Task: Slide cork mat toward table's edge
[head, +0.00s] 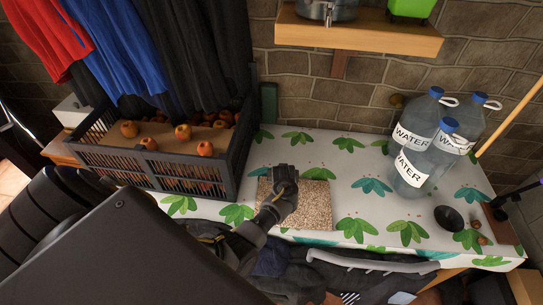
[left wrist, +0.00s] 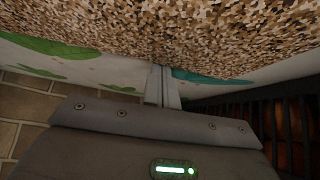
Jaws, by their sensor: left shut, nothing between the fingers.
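A speckled brown cork mat (head: 314,204) lies flat on the leaf-patterned tablecloth, around the middle of the table (head: 350,155). My left gripper (head: 285,176) is over the left part of the mat, with its dark fingers pointing down and hiding some of it. In the left wrist view the mat (left wrist: 180,30) fills the top of the picture, and the shut, empty fingers (left wrist: 161,75) meet its surface or come very near it; I cannot tell which. My right gripper is not in view.
A black crate (head: 240,150) of apples stands left of the mat. Several water bottles (head: 412,165) and a small black bowl (head: 448,218) stand to the right. Clothes with a grey hanger (head: 370,262) lie along the near edge. Tablecloth right of the mat is clear.

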